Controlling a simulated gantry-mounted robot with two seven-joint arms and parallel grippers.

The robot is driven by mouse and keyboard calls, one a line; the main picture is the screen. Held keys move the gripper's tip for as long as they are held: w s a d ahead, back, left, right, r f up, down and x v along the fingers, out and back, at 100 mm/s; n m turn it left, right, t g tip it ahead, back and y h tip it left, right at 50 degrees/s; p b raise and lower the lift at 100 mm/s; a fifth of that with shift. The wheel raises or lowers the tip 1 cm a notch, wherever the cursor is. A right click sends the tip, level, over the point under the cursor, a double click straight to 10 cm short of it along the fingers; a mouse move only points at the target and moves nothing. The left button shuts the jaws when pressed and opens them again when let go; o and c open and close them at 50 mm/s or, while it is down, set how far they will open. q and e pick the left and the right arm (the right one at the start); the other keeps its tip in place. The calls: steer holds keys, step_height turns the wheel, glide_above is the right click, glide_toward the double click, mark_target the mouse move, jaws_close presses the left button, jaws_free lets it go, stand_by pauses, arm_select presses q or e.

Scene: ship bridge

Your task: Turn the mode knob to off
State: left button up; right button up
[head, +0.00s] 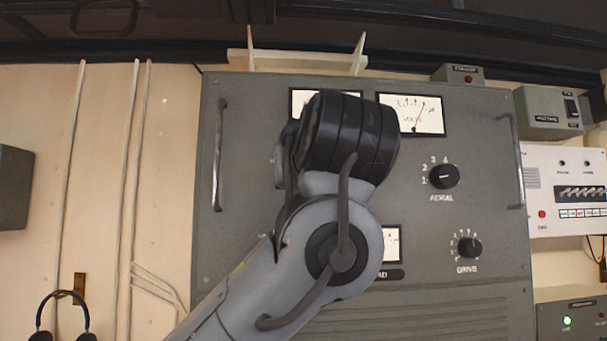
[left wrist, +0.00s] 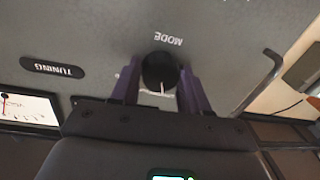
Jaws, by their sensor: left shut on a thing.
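The mode knob (left wrist: 158,70) is a round black knob on the grey panel, below the upside-down word MODE in the left wrist view. Its white pointer line points toward the bottom of that picture, slightly right, away from the word. My left gripper (left wrist: 161,78) has a dark purple finger on each side of the knob and is shut on it. Position marks around the knob are mostly hidden by the fingers. In the head view my left arm and wrist cover the knob and the fingers. My right gripper is in neither view.
The grey radio panel (head: 450,232) also carries an AERIAL knob (head: 444,176), a DRIVE knob (head: 469,247) and a white meter (head: 411,114). Metal handles stand out at its left (head: 219,155) and right (head: 510,160) edges. A headset (head: 62,296) hangs at lower left.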

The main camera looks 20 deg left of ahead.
arm_select(q)
steer(key=shift+r+n+h+b, duration=0.1)
steer(key=shift+n+h+b, duration=0.2)
steer(key=shift+n+b, duration=2.8)
steer(key=shift+n+p, duration=0.7)
steer(key=shift+n, duration=0.2)
steer(key=shift+r, duration=0.1)
steer(key=o, duration=1.1)
steer(key=shift+c, duration=0.2)
steer(key=b+v, duration=0.4)
steer(key=v, duration=0.6)
steer(key=shift+s+d+b, duration=0.25)
steer(key=shift+s+b, duration=0.05)
steer(key=shift+s, duration=0.05)
